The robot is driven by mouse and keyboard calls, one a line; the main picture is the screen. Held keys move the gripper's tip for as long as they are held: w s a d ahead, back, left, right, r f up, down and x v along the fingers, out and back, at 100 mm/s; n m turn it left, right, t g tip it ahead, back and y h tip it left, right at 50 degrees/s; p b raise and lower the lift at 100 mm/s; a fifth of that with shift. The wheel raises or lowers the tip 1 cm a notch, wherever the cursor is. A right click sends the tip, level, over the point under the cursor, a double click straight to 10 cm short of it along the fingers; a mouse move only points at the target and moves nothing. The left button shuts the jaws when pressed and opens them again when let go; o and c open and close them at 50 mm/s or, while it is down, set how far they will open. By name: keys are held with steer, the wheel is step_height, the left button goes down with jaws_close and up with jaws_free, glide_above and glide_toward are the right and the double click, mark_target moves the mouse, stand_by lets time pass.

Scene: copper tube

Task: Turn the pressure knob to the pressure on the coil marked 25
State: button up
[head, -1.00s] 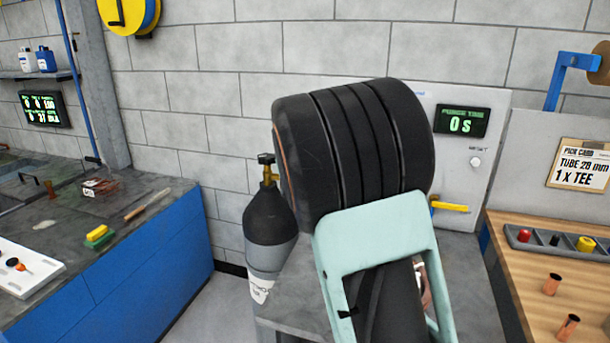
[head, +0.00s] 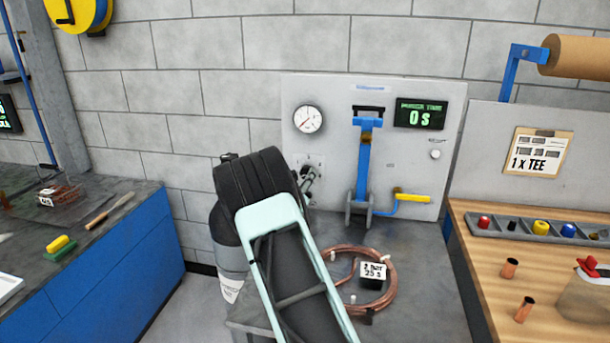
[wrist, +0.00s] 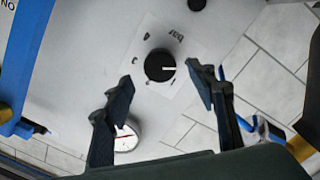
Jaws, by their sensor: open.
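The black pressure knob (wrist: 160,66) sits on a pale plate marked "bar" in the wrist view; its white line points right in the picture. My gripper (wrist: 160,90) is open, its two fingers on either side of the knob's near side. I cannot tell whether they touch it. In the head view my gripper (head: 306,182) is at the panel's lower left and hides the knob. The copper coil (head: 388,295) lies on the grey bench with a white tag (head: 373,271) reading "25 S" below a bar value, its digit unclear.
A round gauge (head: 308,119) on the panel (head: 465,95) has its needle toward lower left. A blue lever (head: 364,160), a yellow handle (head: 412,198) and a display (head: 417,113) reading "0 s" are to the right. A gas cylinder (head: 228,262) stands left of my arm.

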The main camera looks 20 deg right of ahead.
mark_target(306, 174)
steer(key=shift+x, duration=2.45)
steer(key=c, duration=1.2)
steer(key=shift+o, duration=0.2)
